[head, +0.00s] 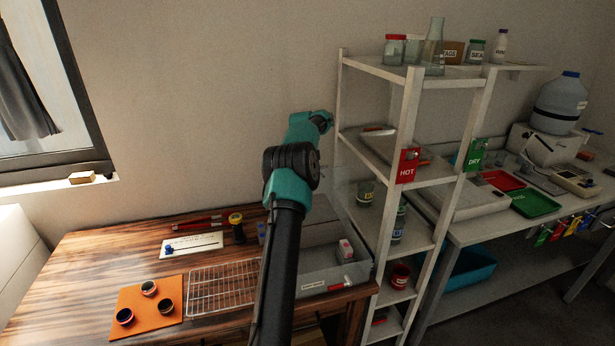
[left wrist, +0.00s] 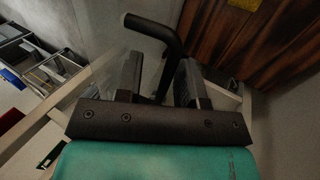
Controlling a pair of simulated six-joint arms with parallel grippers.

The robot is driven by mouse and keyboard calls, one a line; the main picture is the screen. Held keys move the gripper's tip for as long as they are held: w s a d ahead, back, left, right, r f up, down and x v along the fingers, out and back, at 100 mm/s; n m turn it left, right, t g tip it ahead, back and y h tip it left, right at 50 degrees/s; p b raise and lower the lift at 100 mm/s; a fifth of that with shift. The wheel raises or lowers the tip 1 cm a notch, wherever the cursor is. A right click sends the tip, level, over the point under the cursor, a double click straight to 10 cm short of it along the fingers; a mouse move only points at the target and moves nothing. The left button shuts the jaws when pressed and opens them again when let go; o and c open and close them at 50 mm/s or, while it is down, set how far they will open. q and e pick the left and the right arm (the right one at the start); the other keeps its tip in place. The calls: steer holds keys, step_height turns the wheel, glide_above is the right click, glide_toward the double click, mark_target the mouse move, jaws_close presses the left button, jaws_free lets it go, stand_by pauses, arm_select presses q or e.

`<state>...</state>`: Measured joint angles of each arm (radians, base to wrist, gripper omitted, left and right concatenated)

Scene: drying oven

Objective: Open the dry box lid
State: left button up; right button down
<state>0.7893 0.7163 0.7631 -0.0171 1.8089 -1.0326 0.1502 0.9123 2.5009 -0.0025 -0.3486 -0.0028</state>
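The dry box (head: 315,283), grey with see-through walls, stands at the right end of the wooden table. Its inside shows from above, partly hidden by my left arm. A faint see-through panel, apparently its lid (head: 345,195), stands raised at the box's back right side. My left gripper (head: 326,120) is high above the box, near the shelf's left post. In the left wrist view, a bent black handle (left wrist: 150,28) passes between its two dark fingers (left wrist: 160,85). The fingers stand apart, with a gap visible beside the handle. My right gripper is not in view.
A white shelf rack (head: 408,110) with jars and a red HOT sign stands close on the right. A wire rack (head: 222,287) and an orange mat (head: 133,303) with dark round dishes lie left of the box. The lab bench (head: 470,213) is farther right.

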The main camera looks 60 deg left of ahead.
arm_select(q)
steer(key=shift+r, duration=0.1)
steer(key=shift+r, duration=1.75)
steer(key=s+d+r, duration=0.1)
steer(key=s+d, duration=0.7)
steer(key=d, duration=0.6)
steer(key=shift+r, duration=0.15)
steer(key=c, duration=0.3)
steer(key=shift+w+r+y, duration=0.15)
steer(key=shift+r+y, duration=0.25)
steer(key=shift+y, duration=0.4)
steer(key=c, duration=0.3)
steer(key=w+r+y, duration=0.1)
steer(key=r+y, duration=0.1)
steer(key=w+d+r+t+y, duration=0.1)
steer(key=r+y, duration=0.1)
steer(key=w+r+t+y, duration=0.1)
steer(key=w+r+y, duration=0.1)
steer(key=shift+d+r+y, duration=0.15)
steer(key=shift+r+y, duration=0.1)
steer(key=shift+y, duration=0.15)
jaws_close()
